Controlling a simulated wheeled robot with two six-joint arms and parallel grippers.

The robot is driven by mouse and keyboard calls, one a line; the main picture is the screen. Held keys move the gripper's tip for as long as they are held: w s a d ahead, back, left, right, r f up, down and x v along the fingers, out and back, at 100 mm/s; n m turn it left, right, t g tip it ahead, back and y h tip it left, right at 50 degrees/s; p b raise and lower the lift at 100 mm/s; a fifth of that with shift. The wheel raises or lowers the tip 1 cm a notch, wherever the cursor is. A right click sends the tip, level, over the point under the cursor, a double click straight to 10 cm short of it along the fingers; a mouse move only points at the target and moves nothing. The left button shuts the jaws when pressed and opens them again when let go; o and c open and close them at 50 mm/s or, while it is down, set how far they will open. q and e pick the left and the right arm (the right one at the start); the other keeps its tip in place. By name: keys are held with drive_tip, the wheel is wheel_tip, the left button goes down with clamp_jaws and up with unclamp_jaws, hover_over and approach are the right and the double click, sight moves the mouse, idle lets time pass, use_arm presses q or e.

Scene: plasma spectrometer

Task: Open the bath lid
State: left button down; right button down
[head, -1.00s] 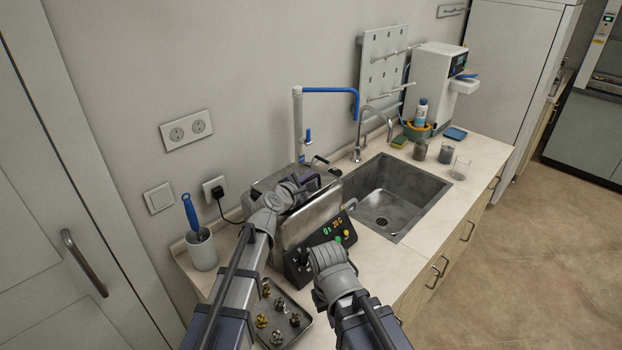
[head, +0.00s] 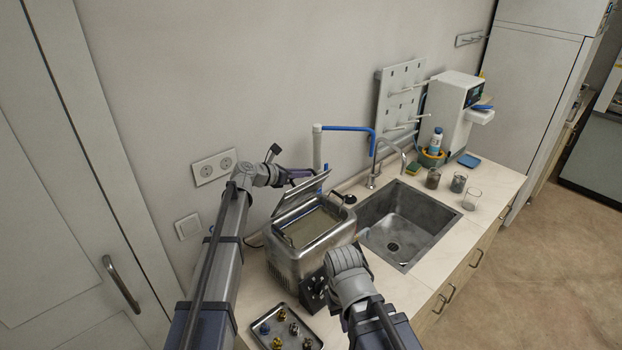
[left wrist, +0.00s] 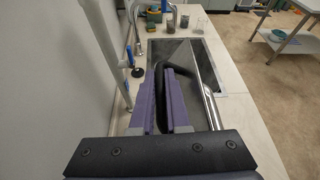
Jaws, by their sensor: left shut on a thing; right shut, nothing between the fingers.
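The steel bath (head: 288,262) stands on the counter left of the sink. Its lid (head: 298,193) is raised and tilted back towards the wall, and the basin shows open below it. My left gripper (head: 303,173) is at the lid's upper edge. In the left wrist view its purple fingers (left wrist: 166,105) are shut on the black lid handle (left wrist: 160,66). My right gripper (head: 346,258) is in front of the bath's right end, near the control panel (head: 312,290). Its wrist hides its fingertips and much of the panel.
A sink (head: 407,215) with a tap (head: 375,165) lies to the right. A blue-topped pipe (head: 318,148) rises behind the bath. A tray (head: 262,343) of small metal parts lies in front. Jars (head: 433,178) and a glass (head: 471,199) stand beyond the sink.

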use_arm(q)
drive_tip(key=w+a+n, duration=0.1)
drive_tip(key=w+a, duration=0.3)
drive_tip(key=shift+w+a+r+n+g+h, duration=0.3)
drive_tip(key=shift+a+n+g+h, duration=0.1)
idle(0.4)
drive_tip(key=c, duration=0.9)
unclamp_jaws()
